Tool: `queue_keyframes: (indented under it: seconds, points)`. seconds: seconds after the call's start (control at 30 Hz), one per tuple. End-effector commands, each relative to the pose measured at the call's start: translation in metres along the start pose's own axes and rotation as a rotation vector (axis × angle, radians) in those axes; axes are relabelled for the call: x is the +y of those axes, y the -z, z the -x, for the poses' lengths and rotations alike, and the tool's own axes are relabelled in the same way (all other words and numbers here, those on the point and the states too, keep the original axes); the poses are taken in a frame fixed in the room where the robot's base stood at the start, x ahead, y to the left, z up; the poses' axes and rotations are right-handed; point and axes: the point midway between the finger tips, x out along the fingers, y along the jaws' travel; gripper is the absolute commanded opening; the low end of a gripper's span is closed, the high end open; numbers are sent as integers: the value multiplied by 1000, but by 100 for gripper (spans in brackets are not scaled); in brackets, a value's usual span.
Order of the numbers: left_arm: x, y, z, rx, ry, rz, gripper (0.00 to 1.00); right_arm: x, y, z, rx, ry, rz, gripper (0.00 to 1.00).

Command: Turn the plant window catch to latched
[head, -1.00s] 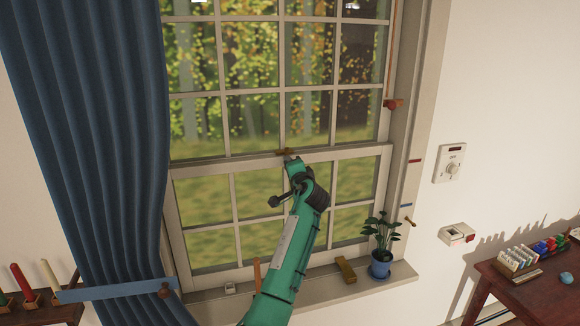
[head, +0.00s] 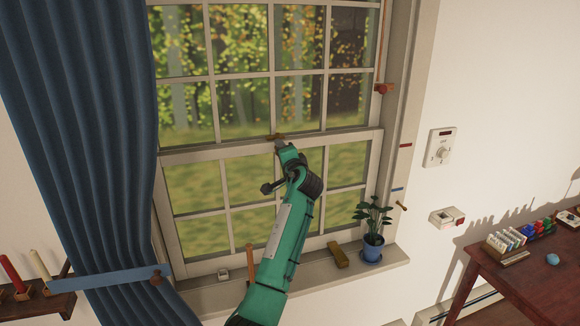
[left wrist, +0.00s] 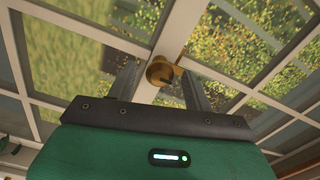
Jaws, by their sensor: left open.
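The brass window catch (head: 274,136) sits on the meeting rail of the sash window, near its middle. In the left wrist view the catch (left wrist: 160,70) has a round body and a short lever pointing up and to the right. My left gripper (head: 280,143) reaches up to the catch from below. In the left wrist view its two fingers (left wrist: 158,82) are apart, one on each side of the catch. I cannot tell whether either finger touches it. My right gripper is in neither view.
A potted plant (head: 373,228) and a brass block (head: 338,254) stand on the sill (head: 300,278). A blue curtain (head: 80,130) hangs at left. A wall dial (head: 441,148) and a wooden table (head: 480,266) with small items are at right.

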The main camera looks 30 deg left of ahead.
Motion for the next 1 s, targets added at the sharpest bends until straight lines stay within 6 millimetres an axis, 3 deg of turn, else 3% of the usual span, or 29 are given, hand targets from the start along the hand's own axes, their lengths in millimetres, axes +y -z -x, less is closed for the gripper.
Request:
queue_keyframes:
  seconds: [0.5, 0.7, 1.0]
  points:
    - [4, 0, 105, 3, 0, 0, 52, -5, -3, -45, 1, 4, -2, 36]
    - [2, 0, 122, 2, 0, -1, 52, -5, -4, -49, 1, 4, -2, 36]
    - [1, 0, 124, 1, 0, -2, 52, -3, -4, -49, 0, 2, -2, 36]
